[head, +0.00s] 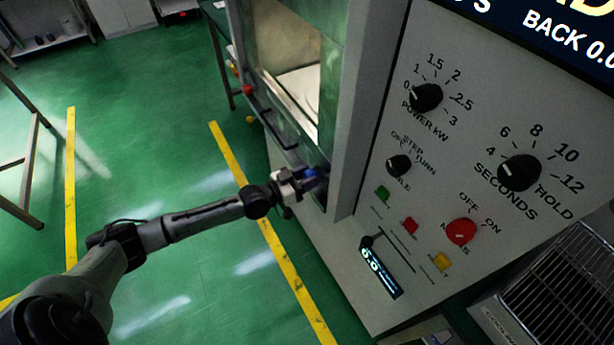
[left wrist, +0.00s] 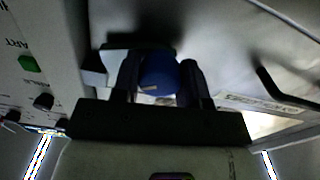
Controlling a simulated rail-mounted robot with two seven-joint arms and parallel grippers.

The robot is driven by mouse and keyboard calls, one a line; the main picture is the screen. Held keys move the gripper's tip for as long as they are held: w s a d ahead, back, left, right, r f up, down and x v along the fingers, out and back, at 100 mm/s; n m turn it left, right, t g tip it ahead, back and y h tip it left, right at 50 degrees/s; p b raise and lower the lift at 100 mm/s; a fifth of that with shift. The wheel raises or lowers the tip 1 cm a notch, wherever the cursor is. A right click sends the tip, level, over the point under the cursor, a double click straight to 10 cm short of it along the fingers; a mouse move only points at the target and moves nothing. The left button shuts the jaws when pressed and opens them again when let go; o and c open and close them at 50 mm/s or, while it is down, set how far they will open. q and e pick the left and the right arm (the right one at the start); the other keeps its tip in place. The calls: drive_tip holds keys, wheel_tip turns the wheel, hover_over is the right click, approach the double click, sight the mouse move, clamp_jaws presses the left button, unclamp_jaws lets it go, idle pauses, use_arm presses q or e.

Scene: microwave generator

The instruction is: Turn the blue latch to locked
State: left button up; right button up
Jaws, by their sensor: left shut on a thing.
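The blue latch (head: 309,172) is on the front of the microwave generator cabinet, low beside the chamber door and left of the control panel. My left gripper (head: 298,181) is at the latch, with its arm reaching in from the left. In the left wrist view, the latch (left wrist: 159,73) is a round blue knob between the two dark fingers of my left gripper (left wrist: 160,82), which are shut on it. A small pale mark shows on the knob's lower edge. The fingers hide part of the latch, and I cannot read its lock markings. My right gripper is not in view.
The control panel right of the latch has black knobs (head: 519,172), a red knob (head: 461,231), and small coloured buttons (head: 410,225). A small lit display (head: 380,268) sits below. A wire rack (head: 560,290) stands lower right. Green floor with yellow lines (head: 262,220) lies open at left.

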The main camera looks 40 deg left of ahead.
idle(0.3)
use_arm(q)
drive_tip(key=o, duration=0.9)
drive_tip(key=shift+o, duration=0.2)
drive_tip(key=p+v, duration=0.3)
drive_tip(key=v, duration=1.1)
drive_tip(key=shift+w+d, duration=0.1)
